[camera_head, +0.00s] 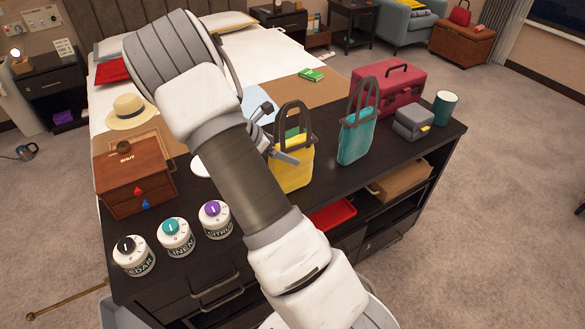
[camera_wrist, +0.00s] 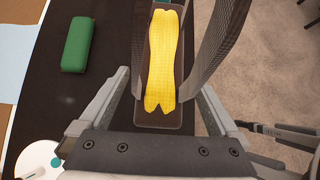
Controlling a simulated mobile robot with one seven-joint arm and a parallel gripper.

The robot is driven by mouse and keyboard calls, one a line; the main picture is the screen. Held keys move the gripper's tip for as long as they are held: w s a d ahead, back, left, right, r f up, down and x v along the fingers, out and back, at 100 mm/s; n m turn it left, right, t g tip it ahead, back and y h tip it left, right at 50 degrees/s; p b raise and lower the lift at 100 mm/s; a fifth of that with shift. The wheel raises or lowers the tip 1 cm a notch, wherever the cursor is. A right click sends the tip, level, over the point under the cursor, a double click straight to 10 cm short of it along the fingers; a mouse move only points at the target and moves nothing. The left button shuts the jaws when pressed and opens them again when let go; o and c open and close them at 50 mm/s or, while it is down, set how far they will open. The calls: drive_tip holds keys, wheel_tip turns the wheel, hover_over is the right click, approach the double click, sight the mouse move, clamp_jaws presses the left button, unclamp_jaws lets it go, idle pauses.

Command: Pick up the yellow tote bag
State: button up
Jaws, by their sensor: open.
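The yellow tote bag (camera_head: 292,172) stands upright on the dark cabinet top, with two dark handle loops above it. In the wrist view I look down into the yellow bag (camera_wrist: 161,60), and its dark handles rise toward the camera on either side. My gripper (camera_head: 277,135) is at the bag's left side in the head view, partly hidden by my arm. In the wrist view my gripper (camera_wrist: 163,92) is open, its fingers spread either side of the bag's near end. I cannot tell whether a finger touches a handle.
A teal tote bag (camera_head: 357,138) stands to the right, with a red case (camera_head: 390,88) and a grey box (camera_head: 412,123) beyond. A green object (camera_wrist: 78,44) lies left of the yellow bag. A wooden box (camera_head: 135,178) and several labelled canisters (camera_head: 176,240) stand left.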

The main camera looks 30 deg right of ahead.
drive_tip(key=shift+x, duration=1.15)
clamp_jaws()
